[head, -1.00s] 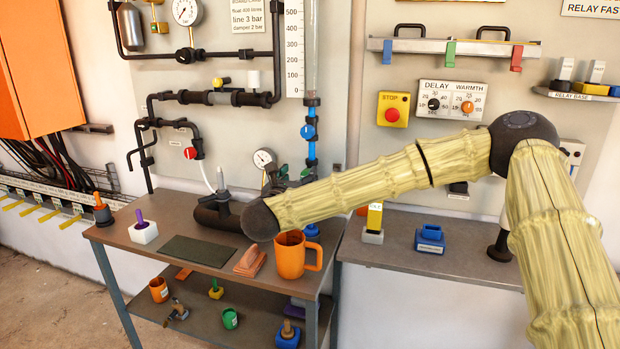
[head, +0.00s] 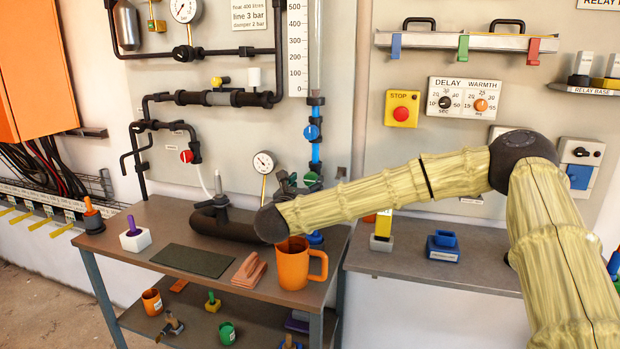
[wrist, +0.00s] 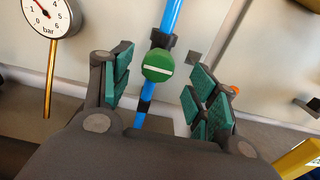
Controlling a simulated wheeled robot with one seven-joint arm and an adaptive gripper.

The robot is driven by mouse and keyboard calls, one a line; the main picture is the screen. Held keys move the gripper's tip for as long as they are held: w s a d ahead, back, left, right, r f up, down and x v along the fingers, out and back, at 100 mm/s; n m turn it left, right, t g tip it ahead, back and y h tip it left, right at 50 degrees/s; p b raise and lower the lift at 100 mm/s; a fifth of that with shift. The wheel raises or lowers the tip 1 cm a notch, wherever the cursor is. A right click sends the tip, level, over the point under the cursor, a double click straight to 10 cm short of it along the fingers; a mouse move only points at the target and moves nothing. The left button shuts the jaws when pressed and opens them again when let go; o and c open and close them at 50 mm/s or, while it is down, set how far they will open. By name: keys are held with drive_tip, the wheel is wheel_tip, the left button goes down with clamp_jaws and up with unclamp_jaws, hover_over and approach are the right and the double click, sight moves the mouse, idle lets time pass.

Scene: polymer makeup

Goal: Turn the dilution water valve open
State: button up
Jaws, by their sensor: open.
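A green round valve knob (wrist: 158,65) with a white bar across it sits on a blue pipe (wrist: 171,14) in the wrist view. In the head view this green knob (head: 311,178) shows low on the blue pipe, partly hidden by my gripper. A blue valve knob (head: 311,132) sits higher on the same pipe. I cannot read a label naming the dilution water valve. My gripper (wrist: 162,88) is open and empty, its green-padded fingers on either side of the green knob in the picture. Contact with the knob is not visible. In the head view my gripper (head: 287,184) is small and partly hidden.
A pressure gauge (wrist: 52,14) is left of my gripper. An orange mug (head: 293,266) and a dark horizontal pipe (head: 240,230) are on the bench below my wrist. A red valve (head: 186,156) is further left. A yellow block (head: 383,224) stands on the right bench.

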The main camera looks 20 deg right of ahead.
sight(310, 179)
drive_tip(key=shift+p+x, duration=0.35)
drive_tip(key=shift+x, duration=2.3)
drive_tip(key=c, duration=1)
